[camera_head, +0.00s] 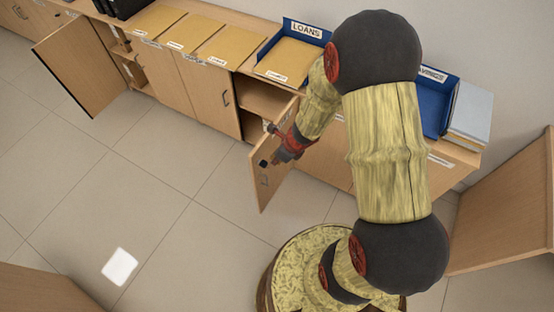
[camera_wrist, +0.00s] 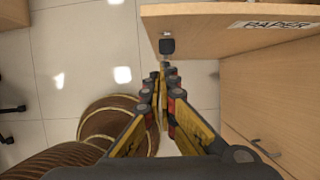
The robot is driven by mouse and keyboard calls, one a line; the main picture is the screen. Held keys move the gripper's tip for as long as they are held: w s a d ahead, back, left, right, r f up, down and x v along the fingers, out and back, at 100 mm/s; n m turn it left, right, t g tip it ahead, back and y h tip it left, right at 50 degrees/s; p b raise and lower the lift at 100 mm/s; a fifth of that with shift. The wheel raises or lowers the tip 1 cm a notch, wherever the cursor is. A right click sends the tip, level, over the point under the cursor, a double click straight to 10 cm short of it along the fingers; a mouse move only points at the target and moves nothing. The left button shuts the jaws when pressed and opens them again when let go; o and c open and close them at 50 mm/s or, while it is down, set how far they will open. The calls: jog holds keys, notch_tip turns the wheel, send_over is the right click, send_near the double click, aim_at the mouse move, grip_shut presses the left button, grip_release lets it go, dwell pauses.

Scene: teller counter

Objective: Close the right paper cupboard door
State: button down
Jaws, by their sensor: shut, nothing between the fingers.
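The right paper cupboard door (camera_head: 272,178) stands open, jutting out from the counter front into the room. In the wrist view a wooden panel (camera_wrist: 220,35) labelled PAPER, with a dark fitting near its left end, appears to be this door. My gripper (camera_head: 282,152) is beside the door, pointing at its face near the dark fitting. In the wrist view the fingers (camera_wrist: 163,72) are together and empty, with their tips just below the fitting. I cannot tell whether they touch the door. My arm hides part of the counter.
Another door (camera_head: 82,62) stands wide open at the far left. Open shelves (camera_head: 265,97) show left of the near door. Trays, including a blue LOANS tray (camera_head: 292,50), line the countertop. A closed front with a handle (camera_wrist: 265,148) is right of my gripper. The tiled floor (camera_head: 160,200) is clear.

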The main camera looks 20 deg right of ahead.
jog(key=shift+w+a+f+b, duration=0.35)
jog(key=shift+w+a+f, duration=0.2)
jog(key=shift+w+f, duration=0.25)
jog(key=shift+w+a+f+b, duration=0.3)
jog(key=shift+w+a+f, duration=0.25)
jog(key=shift+w+f, duration=0.25)
jog(key=shift+w+a+f+b, duration=0.35)
jog(key=shift+w+a+f, duration=0.25)
jog(key=shift+w, duration=0.25)
